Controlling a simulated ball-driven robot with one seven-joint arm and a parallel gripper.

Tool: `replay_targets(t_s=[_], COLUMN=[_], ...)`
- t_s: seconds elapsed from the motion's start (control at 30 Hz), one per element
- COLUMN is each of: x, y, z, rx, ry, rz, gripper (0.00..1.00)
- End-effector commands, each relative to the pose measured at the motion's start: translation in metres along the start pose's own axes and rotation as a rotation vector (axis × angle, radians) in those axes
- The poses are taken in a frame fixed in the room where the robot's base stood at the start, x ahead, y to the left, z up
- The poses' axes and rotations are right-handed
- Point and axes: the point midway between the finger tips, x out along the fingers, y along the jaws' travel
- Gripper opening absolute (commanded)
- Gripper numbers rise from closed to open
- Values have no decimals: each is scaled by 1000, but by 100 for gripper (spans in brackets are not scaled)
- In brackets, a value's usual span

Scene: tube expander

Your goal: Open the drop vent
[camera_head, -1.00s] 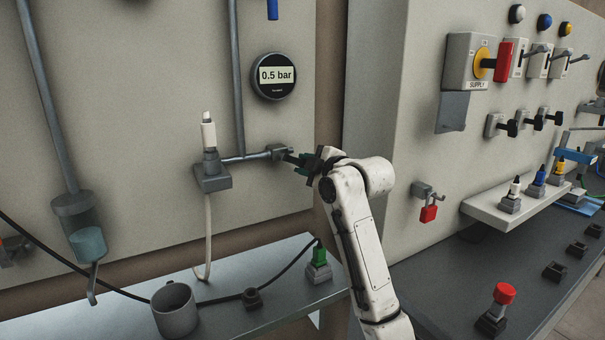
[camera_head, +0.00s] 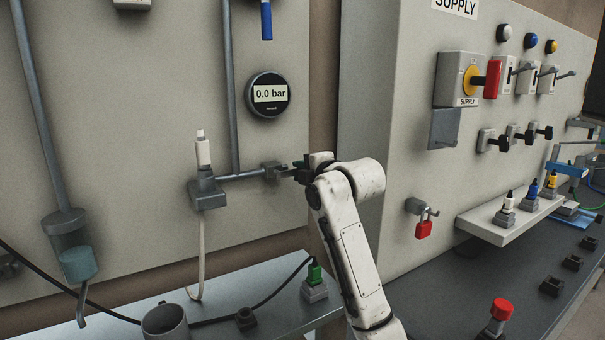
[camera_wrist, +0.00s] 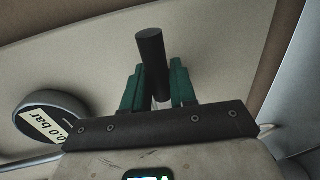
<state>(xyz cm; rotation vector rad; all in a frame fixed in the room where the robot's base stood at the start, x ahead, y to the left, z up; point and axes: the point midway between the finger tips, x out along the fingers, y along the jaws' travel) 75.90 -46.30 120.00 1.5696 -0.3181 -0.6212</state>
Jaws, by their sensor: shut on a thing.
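The vent valve's small grey body (camera_head: 271,171) sits at the right end of the horizontal pipe on the left panel. My gripper (camera_head: 299,168) is at its right side. In the wrist view, its two green fingers (camera_wrist: 157,88) are shut on a black cylindrical handle (camera_wrist: 151,58), which sticks up between them. In the head view the handle is mostly hidden by the gripper. The round gauge (camera_head: 267,94) above the valve reads 0.0 bar, and it also shows tilted in the wrist view (camera_wrist: 48,122).
A white-capped fitting (camera_head: 203,152) stands at the pipe's left end. A grey cup (camera_head: 166,321) and a green plug (camera_head: 314,274) are on the shelf below. The supply switch (camera_head: 466,79) and red padlock (camera_head: 424,229) are on the right cabinet.

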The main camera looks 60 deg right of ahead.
Motion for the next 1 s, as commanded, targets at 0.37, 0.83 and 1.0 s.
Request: replay_targets(t_s=[0.37, 0.83, 1.0], x=[0, -7, -33], y=[0, 0, 0], z=[-1, 0, 0], rx=[-3, -1, 0], ry=[1, 0, 0], rz=[-1, 3, 4], gripper=[34, 45, 45])
